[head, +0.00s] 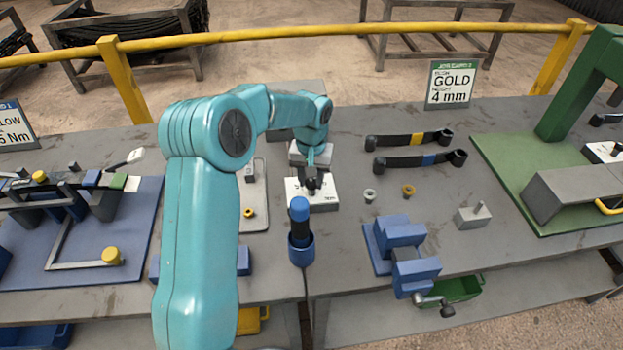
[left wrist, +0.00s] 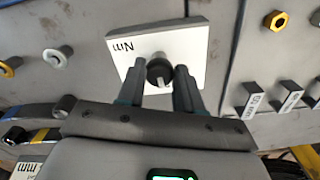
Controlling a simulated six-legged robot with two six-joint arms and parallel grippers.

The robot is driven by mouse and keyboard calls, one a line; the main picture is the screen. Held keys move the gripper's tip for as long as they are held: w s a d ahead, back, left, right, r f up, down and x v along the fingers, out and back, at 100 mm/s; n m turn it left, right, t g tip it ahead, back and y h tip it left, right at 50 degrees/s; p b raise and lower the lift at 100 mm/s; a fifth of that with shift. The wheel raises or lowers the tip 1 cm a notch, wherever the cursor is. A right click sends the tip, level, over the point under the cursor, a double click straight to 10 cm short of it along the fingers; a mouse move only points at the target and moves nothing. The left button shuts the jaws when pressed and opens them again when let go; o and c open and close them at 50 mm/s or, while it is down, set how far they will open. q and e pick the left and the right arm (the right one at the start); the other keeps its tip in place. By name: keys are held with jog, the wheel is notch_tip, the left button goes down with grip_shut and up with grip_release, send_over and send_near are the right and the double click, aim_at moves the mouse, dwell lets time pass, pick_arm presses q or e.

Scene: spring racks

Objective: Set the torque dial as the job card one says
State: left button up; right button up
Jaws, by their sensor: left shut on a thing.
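The torque dial is a dark round knob with a pale pointer mark, seen in the left wrist view (left wrist: 159,72). It sits on a white-faced plate marked "Nm" (left wrist: 192,42), which shows in the head view as a white box (head: 325,197). My left gripper (head: 312,180) reaches down over the box, and its two fingers are shut on the knob's sides. Numbers around the dial are not readable. At the left edge, a partly cut-off card (head: 14,126) shows "LOW" and "5 Nm". My right gripper is not in view.
A blue-handled tool (head: 300,225) stands in a blue holder in front of the dial box. A tray (head: 255,190) is left of it; a blue vise (head: 402,250) is to the right. Another card (head: 450,84) reads "GOLD" and "4 mm". A yellow rail runs behind the bench.

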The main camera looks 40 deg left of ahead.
aim_at(311, 182)
pick_arm(q)
jog(key=shift+m, duration=0.6)
jog(key=o, duration=1)
jog(key=shift+w, duration=0.1)
jog(key=shift+o, duration=0.2)
notch_tip(311, 182, up, 16)
jog(key=shift+r, duration=0.15)
